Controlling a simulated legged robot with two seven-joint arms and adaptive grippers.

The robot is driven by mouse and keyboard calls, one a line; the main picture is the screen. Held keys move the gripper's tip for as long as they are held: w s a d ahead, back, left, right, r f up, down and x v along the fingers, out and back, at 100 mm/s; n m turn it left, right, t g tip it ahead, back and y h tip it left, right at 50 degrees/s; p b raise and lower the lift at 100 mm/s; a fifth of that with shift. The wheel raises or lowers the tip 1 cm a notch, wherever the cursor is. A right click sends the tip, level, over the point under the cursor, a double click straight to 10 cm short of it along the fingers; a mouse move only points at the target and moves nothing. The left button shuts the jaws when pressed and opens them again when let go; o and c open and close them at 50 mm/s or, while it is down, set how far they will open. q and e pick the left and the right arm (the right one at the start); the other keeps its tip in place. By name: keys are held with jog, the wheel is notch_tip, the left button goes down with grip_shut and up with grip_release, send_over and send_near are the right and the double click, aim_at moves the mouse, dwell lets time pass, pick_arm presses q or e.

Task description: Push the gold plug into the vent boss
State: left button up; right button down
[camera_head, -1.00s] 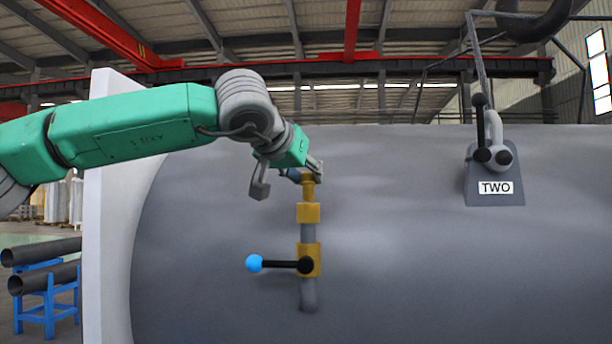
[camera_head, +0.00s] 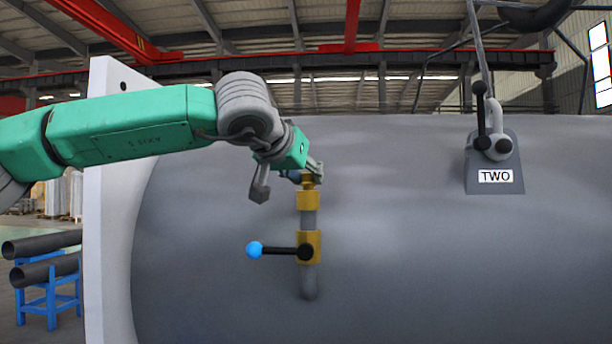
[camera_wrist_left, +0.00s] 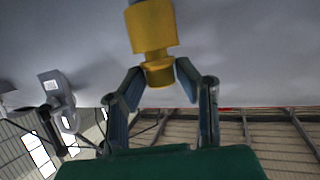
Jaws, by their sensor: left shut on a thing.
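The vent boss (camera_head: 308,201) is a gold block on top of a short grey pipe on the big grey shell. The gold plug (camera_head: 309,183) is upright at the top of the boss, in line with it. My left gripper (camera_head: 313,174) is at the plug, shut on it, and partly hides it in the head view. In the left wrist view the plug (camera_wrist_left: 159,74) sits between my two fingertips, with a narrower gold neck joining the boss (camera_wrist_left: 151,27). I cannot tell how deep the plug sits. My right gripper is not in view.
Below the boss, a gold valve (camera_head: 308,246) has a black lever with a blue knob (camera_head: 255,249) pointing left. A grey bracket marked TWO (camera_head: 494,184) with a shackle stands on the shell to the right. A pale flange (camera_head: 108,220) rises at the left.

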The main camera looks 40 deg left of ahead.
pick_arm(q)
jog(key=shift+f, duration=0.35)
jog(key=o, duration=1.1)
jog(key=shift+s, duration=0.15)
jog(key=v, duration=1.1)
jog(key=shift+s, duration=0.25)
